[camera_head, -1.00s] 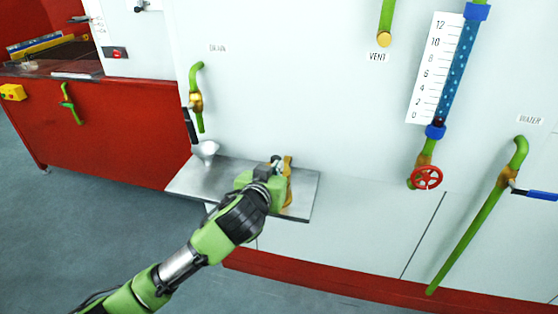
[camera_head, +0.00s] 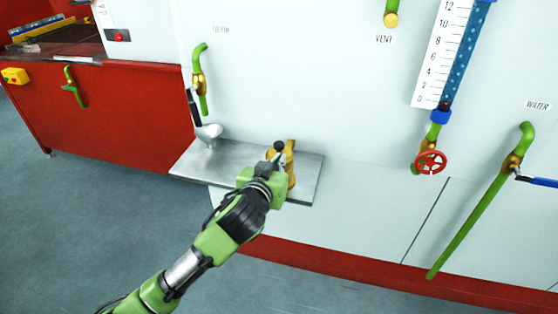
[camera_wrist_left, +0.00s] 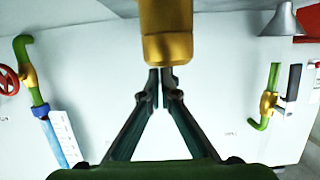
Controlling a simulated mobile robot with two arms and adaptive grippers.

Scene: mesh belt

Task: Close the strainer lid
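The strainer (camera_head: 290,170) is a brass-coloured body at the right end of the metal shelf (camera_head: 230,165). In the left wrist view a brass block (camera_wrist_left: 166,35) fills the top middle, just beyond my fingertips. My left gripper (camera_head: 278,150) is at the strainer's left side and partly covers it. In the left wrist view its dark fingers (camera_wrist_left: 160,80) come together to a very narrow gap, with nothing clearly held between them. I cannot tell whether they touch the brass. The lid's position is not clear. My right gripper is not in view.
A pale metal funnel (camera_head: 208,132) stands at the shelf's left, under a green pipe (camera_head: 201,75) with a dark handle. To the right are a red valve wheel (camera_head: 430,162) and a green water pipe (camera_head: 475,215) with a blue lever. Open floor lies in front.

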